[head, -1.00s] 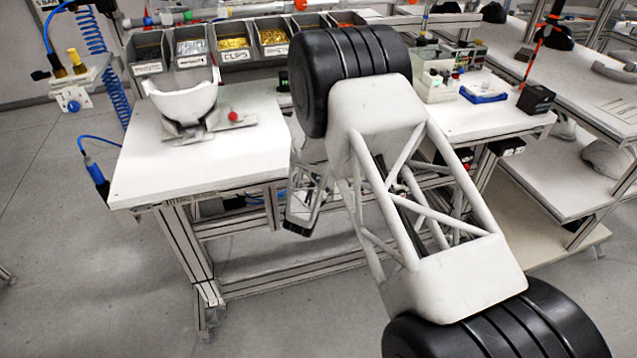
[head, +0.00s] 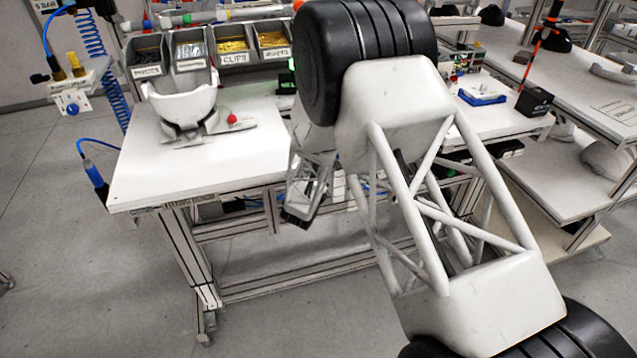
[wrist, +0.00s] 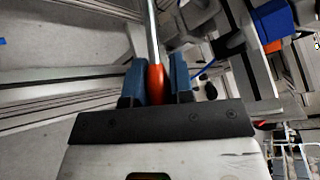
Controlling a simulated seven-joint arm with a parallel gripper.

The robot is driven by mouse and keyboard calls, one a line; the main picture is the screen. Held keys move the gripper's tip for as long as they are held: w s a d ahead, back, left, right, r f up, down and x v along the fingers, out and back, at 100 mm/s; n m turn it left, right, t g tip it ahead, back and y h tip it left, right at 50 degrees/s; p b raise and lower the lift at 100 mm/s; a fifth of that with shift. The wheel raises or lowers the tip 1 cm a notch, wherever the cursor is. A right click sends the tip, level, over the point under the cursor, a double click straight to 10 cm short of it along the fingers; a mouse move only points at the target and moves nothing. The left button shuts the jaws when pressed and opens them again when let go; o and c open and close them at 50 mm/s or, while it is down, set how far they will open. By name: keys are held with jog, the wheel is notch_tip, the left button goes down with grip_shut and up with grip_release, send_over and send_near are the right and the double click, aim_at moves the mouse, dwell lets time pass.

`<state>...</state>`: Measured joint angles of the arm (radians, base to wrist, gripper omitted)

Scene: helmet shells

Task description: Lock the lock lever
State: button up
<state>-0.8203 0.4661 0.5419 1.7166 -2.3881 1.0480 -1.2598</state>
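The lock lever, with its red ball knob (head: 233,118), stands at the right of a grey fixture (head: 195,135) on the white bench. A white helmet shell (head: 182,103) sits in this fixture. My gripper (head: 293,217) hangs beside the bench's right front part, below the top and well away from the lever. In the wrist view its two blue fingers (wrist: 159,78) stand a little apart. The lever is not recognisable in the wrist view.
The bench top (head: 150,172) is clear in front of the fixture. Labelled bins (head: 233,52) line its back. A blue air tool (head: 95,175) hangs at its left edge. My own arm covers the bench's right part. A blue tray (head: 481,96) lies farther right.

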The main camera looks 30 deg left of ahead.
jog(key=o, duration=0.4)
jog(key=shift+s, duration=0.15)
jog(key=shift+v, duration=0.95)
jog(key=f+v, duration=0.3)
jog(key=v, duration=1.1)
jog(key=shift+s+r, duration=0.4)
jog(key=shift+s, duration=0.15)
